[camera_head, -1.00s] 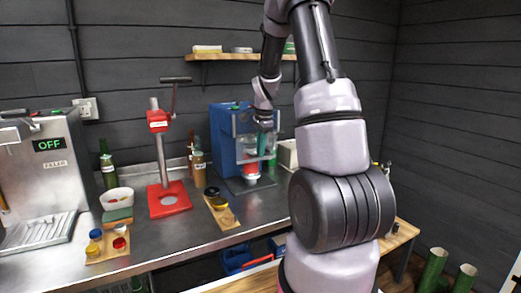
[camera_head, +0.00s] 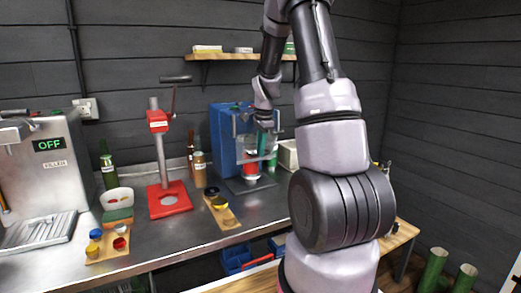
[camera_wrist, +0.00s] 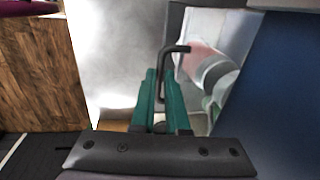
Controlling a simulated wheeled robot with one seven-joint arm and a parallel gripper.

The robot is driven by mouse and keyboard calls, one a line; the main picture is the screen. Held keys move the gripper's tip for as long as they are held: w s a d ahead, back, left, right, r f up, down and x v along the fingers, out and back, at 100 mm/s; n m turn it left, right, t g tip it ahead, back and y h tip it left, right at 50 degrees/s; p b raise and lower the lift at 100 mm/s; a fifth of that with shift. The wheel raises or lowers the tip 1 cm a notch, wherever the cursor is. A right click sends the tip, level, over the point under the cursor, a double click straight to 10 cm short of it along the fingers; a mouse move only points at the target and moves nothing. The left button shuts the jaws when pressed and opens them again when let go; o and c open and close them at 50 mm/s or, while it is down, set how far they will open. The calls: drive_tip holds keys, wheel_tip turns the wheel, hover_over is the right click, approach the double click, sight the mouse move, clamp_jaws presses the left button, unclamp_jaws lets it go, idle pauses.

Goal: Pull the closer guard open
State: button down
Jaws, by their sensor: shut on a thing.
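The closer (camera_head: 223,128) is a blue machine at the back of the steel bench. Its guard (camera_head: 247,146) is a clear panel on its front, with red and white parts showing behind it. In the wrist view the clear guard (camera_wrist: 240,38) stands beside the blue closer body (camera_wrist: 285,85). A dark bent handle (camera_wrist: 176,48) runs down between my teal fingers. My gripper (camera_wrist: 164,78) is shut on this handle; it also shows at the closer's front in the head view (camera_head: 267,148). How far the guard stands open is unclear.
Left of the closer stand brown bottles (camera_head: 199,168) and a red lever press (camera_head: 170,195). A wooden block with caps (camera_head: 222,212) lies in front. A filler (camera_head: 40,165) reading OFF is at far left. A shelf (camera_head: 240,56) hangs above.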

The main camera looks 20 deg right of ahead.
wheel_tip(320, 180, up, 11)
idle(0.3)
drive_tip(key=c, duration=0.9)
unclamp_jaws()
drive_tip(key=r, duration=0.3)
drive_tip(key=s+r, duration=0.1)
drive_tip(key=r, duration=0.3)
drive_tip(key=s+r, duration=0.1)
drive_tip(key=r, duration=0.2)
drive_tip(key=shift+r, duration=0.25)
